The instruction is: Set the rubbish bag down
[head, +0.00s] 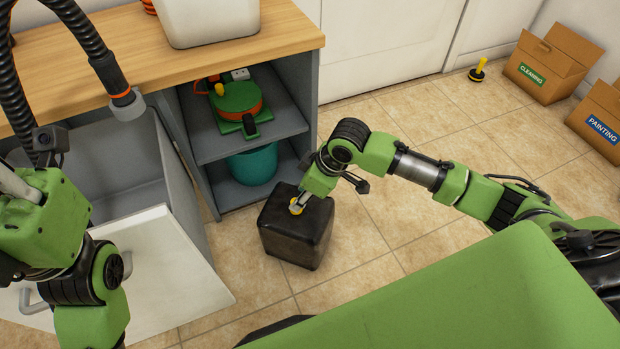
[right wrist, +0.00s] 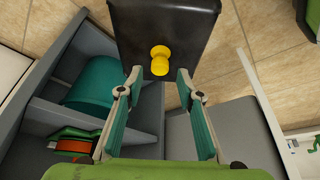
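The rubbish bag (head: 296,238) is a dark, boxy block with a yellow knob on top. It stands upright, apparently on the tiled floor, in front of the open shelves. In the right wrist view the bag (right wrist: 190,30) fills the top middle, its yellow knob (right wrist: 160,60) facing me. My right gripper (head: 298,206) is just above the bag. Its fingers (right wrist: 158,75) are spread apart, with the knob between and slightly beyond the tips, touching neither. My left gripper (head: 18,187) is at the left edge, partly cut off, so its fingers are unclear.
A grey shelf unit (head: 212,150) under a wooden counter (head: 270,32) holds a green-and-orange item (head: 238,100) and a teal bin (head: 253,165). Cardboard boxes (head: 548,68) are at the far right. Floor right of the bag is clear.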

